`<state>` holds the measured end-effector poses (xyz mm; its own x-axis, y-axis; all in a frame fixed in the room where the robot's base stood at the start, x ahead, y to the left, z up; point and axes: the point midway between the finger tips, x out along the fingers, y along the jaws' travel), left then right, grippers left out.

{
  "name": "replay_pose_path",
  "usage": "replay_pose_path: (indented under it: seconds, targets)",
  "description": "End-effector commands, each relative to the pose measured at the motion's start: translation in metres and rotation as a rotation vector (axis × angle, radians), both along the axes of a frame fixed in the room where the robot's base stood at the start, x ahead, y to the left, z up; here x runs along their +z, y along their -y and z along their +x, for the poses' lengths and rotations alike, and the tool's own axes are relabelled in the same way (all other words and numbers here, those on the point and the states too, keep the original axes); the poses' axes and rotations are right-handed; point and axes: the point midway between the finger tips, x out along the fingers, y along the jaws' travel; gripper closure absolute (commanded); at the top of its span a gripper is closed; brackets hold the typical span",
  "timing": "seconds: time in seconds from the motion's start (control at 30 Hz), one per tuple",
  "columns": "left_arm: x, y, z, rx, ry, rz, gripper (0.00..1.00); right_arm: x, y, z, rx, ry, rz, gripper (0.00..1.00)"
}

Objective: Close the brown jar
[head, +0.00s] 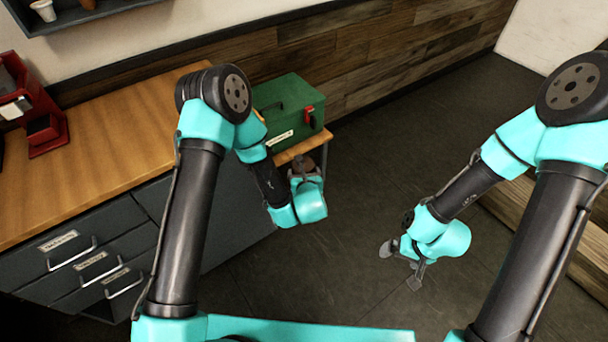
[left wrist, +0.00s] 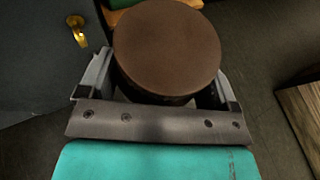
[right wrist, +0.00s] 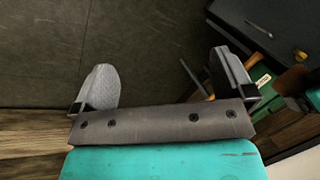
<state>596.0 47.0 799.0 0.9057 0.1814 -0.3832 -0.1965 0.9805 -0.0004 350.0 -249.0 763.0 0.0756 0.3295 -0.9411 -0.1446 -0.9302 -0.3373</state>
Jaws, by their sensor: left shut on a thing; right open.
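A brown round thing (left wrist: 167,45) with a flat, smooth top sits between the fingers of my left gripper (left wrist: 160,88) in the left wrist view. It looks like the brown jar or its lid; I cannot tell which, as its lower part is hidden. In the head view the brown thing (head: 303,163) is small, held off the counter's right end, beside the green box. My left gripper is shut on it. My right gripper (head: 401,266) is open and empty over the dark floor, to the right of and lower in the picture than the left one. Its spread fingers (right wrist: 165,85) show in the right wrist view.
A green box (head: 285,108) with a red latch stands at the wooden counter's (head: 120,140) right end. A red machine (head: 35,110) stands at the counter's left. Drawers with handles (head: 85,265) are below. Open floor (head: 350,270) lies between my arms.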

Motion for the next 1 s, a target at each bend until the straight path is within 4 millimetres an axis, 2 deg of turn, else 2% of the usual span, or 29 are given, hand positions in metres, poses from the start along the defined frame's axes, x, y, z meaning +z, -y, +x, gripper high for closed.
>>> replay_pose_path:
  seconds: [0.2,0.4,0.67,1.0]
  targets:
    - [0.001,0.000,0.000,0.000,0.002,0.000,0.82,0.025,0.009,-0.001,-0.001,0.001,-0.003,0.00]
    - [0.001,0.000,0.000,0.000,0.002,0.000,0.82,0.040,0.014,-0.003,0.000,0.000,-0.003,0.00]
    - [0.001,0.000,0.000,0.000,0.002,0.000,0.82,0.044,0.015,-0.004,0.000,-0.003,-0.002,0.00]
    - [0.001,0.000,0.000,0.000,0.002,0.000,0.82,0.040,0.014,-0.003,0.001,-0.003,-0.003,0.00]
